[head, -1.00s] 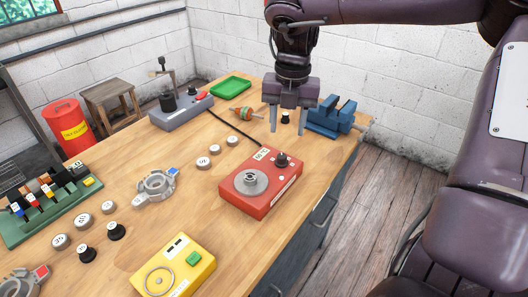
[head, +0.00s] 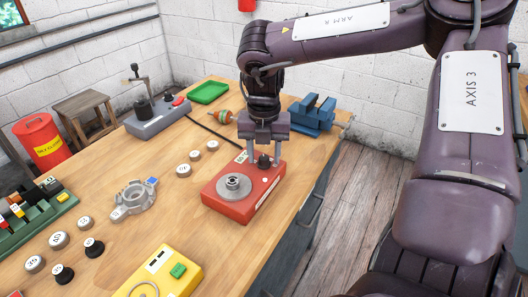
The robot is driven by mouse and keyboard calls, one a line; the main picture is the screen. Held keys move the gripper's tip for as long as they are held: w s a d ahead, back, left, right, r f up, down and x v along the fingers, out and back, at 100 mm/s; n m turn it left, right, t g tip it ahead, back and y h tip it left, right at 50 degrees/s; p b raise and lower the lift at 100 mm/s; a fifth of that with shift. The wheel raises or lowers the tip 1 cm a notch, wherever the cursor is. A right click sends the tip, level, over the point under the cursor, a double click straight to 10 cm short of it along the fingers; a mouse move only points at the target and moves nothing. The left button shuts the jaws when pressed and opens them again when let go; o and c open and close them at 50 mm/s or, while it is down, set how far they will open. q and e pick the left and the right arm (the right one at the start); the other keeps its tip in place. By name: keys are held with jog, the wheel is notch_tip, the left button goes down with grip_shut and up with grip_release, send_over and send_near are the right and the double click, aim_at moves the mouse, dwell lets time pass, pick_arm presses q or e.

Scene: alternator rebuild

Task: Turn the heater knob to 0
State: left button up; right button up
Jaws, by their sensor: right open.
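The red heater box (head: 226,207) sits on the wooden bench, with a round grey metal plate (head: 234,187) on its top. Its black heater knob (head: 264,162) stands at the far right corner of the top, beside a white label. The knob's pointer and marks are too small to read. My right gripper (head: 264,157) points down over the knob, open, with one finger on each side. I cannot tell whether the fingers touch the knob. My left gripper is out of view.
A blue vise (head: 313,113) stands behind to the right. A grey device with a lever (head: 157,118) and a green tray (head: 208,93) are at the back. A metal housing (head: 135,198), several round weights and a yellow meter (head: 160,272) lie left and in front.

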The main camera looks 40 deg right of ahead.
grip_shut()
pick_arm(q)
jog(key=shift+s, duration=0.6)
pick_arm(e)
jog(key=shift+n, duration=0.3)
jog(key=n+p, duration=0.1)
jog(key=n, duration=0.3)
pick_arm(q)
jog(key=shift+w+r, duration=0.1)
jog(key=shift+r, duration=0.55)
pick_arm(e)
jog(key=n, duration=0.5)
jog(key=shift+w+n, duration=0.1)
jog(key=shift+n, duration=0.2)
grip_release()
